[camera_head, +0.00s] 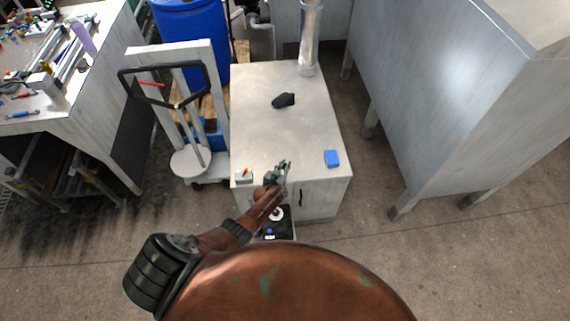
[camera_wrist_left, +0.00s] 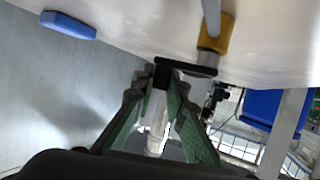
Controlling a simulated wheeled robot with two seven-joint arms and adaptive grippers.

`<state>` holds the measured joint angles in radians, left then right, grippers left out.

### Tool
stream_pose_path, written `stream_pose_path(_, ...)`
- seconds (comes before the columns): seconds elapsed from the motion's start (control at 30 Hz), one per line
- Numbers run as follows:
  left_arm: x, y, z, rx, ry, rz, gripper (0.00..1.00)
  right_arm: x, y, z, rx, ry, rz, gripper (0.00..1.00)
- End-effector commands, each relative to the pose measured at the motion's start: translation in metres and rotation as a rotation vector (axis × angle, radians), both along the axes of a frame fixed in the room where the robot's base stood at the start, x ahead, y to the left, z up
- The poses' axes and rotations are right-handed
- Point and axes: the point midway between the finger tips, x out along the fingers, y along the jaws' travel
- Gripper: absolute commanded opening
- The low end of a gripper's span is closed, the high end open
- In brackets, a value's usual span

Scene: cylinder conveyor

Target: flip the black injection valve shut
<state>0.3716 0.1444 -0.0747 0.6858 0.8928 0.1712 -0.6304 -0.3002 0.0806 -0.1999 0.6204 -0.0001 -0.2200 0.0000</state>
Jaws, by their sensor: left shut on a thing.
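The black injection valve (camera_wrist_left: 187,67) shows in the left wrist view as a dark bar below a brass-coloured fitting (camera_wrist_left: 214,36) with a grey rod. A dark block at one end of it sits between the tips of my left gripper (camera_wrist_left: 160,84), which is shut on it. In the head view my left gripper (camera_head: 283,168) is at the front edge of the grey cabinet top (camera_head: 262,128). The arm and gripper hide the valve there. My right gripper is not in view.
A blue block (camera_head: 332,158) and a black object (camera_head: 284,100) lie on the cabinet top. A small orange-topped item (camera_head: 244,174) is at its front left corner. A clear tube (camera_head: 309,40) stands at the back. A trolley (camera_head: 185,110) stands left. The middle top is mostly clear.

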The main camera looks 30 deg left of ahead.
Motion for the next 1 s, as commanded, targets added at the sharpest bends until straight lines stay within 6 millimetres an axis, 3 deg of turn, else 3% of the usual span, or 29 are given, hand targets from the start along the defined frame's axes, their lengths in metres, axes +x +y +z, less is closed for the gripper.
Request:
stream_pose_path(0.4,0.0059,0.0013,0.0017,0.000,-0.003,0.104,0.00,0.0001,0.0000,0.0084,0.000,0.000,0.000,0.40)
stream_pose_path(0.93,0.0073,0.0026,0.0028,0.001,-0.006,0.118,0.00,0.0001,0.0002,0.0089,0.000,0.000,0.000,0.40)
stream_pose_path(0.97,0.0074,0.0026,0.0029,0.002,-0.006,0.118,0.13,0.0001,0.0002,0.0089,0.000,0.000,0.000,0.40)
stream_pose_path(1.0,0.0074,0.0027,0.0029,0.002,-0.006,0.118,0.16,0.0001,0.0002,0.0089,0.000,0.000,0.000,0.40)
